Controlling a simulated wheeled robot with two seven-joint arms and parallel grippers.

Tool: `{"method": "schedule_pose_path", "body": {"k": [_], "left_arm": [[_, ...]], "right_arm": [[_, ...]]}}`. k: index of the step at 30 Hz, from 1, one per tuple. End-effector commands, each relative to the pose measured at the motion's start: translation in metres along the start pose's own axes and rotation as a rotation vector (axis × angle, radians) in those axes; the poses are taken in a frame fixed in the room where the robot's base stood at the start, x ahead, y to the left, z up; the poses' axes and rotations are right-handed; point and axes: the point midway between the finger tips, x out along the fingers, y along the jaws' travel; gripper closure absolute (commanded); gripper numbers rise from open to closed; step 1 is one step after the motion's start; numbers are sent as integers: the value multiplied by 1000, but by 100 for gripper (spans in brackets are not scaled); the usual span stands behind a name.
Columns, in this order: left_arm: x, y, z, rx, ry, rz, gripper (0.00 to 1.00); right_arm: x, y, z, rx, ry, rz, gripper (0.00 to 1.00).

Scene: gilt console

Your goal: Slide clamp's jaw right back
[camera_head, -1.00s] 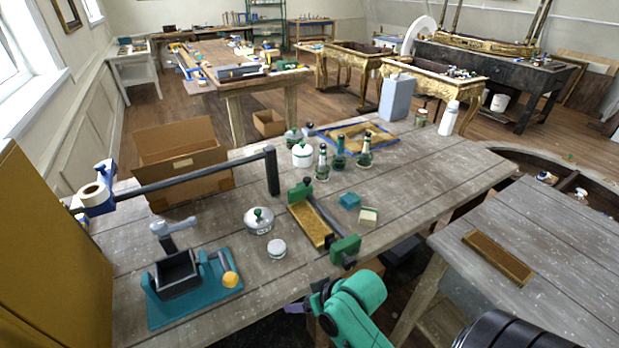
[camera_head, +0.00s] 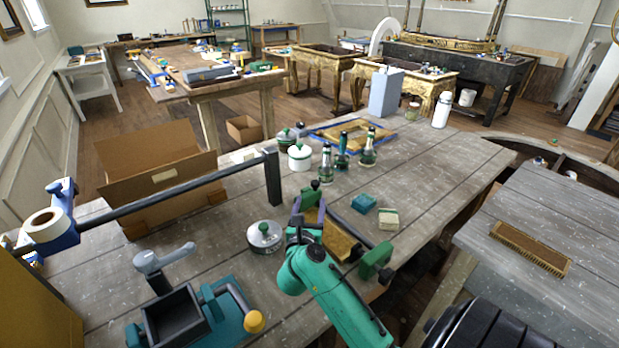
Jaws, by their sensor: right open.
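A bar clamp lies on the near workbench in the head view. It has a dark bar (camera_head: 345,222), a green far jaw (camera_head: 313,197) and a green near jaw (camera_head: 376,259) with a dark screw at the bench's front edge. A gilt piece (camera_head: 340,242) lies beside the bar, between the jaws, partly hidden by my arm. My right gripper (camera_head: 308,214) is open, its grey fingers at the far jaw. I cannot tell whether they touch it. My green right arm covers part of the clamp's left side. My left gripper is not in view.
A lidded tin (camera_head: 264,236) stands close left of my right arm. A teal block (camera_head: 364,202) and a pale block (camera_head: 388,219) lie right of the clamp. Several green-topped bottles (camera_head: 342,155) stand behind.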

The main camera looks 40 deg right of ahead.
Motion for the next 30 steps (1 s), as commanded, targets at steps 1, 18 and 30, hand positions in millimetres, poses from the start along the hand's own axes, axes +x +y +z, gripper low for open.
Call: {"method": "schedule_pose_path", "body": {"k": [1,18,30], "left_arm": [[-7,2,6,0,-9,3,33],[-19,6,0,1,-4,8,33],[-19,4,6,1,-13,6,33]], "right_arm": [[11,0,6,-1,-3,-1,34],[128,0,3,-4,-5,1,34],[129,0,2,-5,-4,2,99]]}}
